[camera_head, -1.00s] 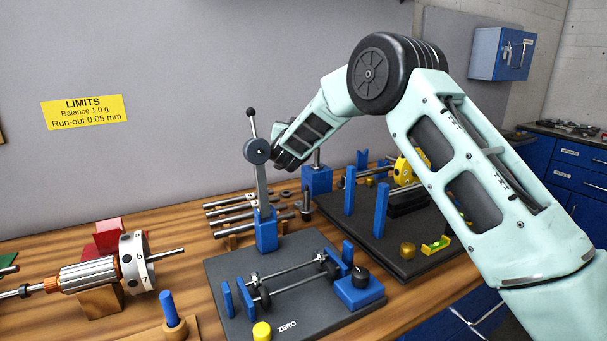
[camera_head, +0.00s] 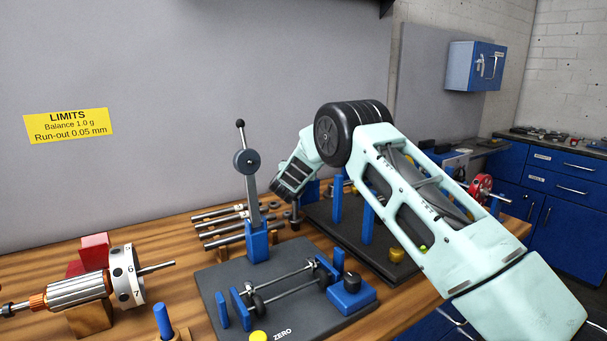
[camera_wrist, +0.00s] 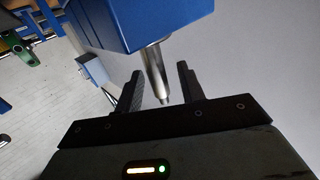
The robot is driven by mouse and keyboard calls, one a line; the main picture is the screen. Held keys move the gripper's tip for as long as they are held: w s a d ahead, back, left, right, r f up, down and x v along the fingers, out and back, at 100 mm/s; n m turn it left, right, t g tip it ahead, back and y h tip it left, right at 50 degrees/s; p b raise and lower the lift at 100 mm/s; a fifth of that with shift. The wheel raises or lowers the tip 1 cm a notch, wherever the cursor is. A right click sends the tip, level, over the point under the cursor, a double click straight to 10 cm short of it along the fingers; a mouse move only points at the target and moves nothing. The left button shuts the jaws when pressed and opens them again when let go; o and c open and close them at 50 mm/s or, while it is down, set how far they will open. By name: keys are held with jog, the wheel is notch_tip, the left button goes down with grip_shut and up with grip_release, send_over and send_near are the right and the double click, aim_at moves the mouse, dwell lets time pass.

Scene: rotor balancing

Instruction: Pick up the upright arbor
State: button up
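The upright arbor (camera_wrist: 156,70) is a bright steel shaft standing out of a blue block (camera_wrist: 135,22) in the wrist view, where it points down in the picture. My gripper (camera_wrist: 161,80) is open. Its two dark fingers stand on either side of the arbor's free end, with a visible gap on both sides. In the head view only part of the blue block (camera_head: 311,190) shows behind my arm. The arbor and the fingertips are hidden there.
A rack of steel arbors (camera_head: 222,222) lies to the left. In front are the lever stand (camera_head: 256,240) and a dark roller base (camera_head: 215,275). A rotor (camera_head: 75,290) rests at far left. A dark plate with blue posts (camera_head: 338,205) is behind my arm.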

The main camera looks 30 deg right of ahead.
grip_shut()
jog(key=shift+r, duration=0.1)
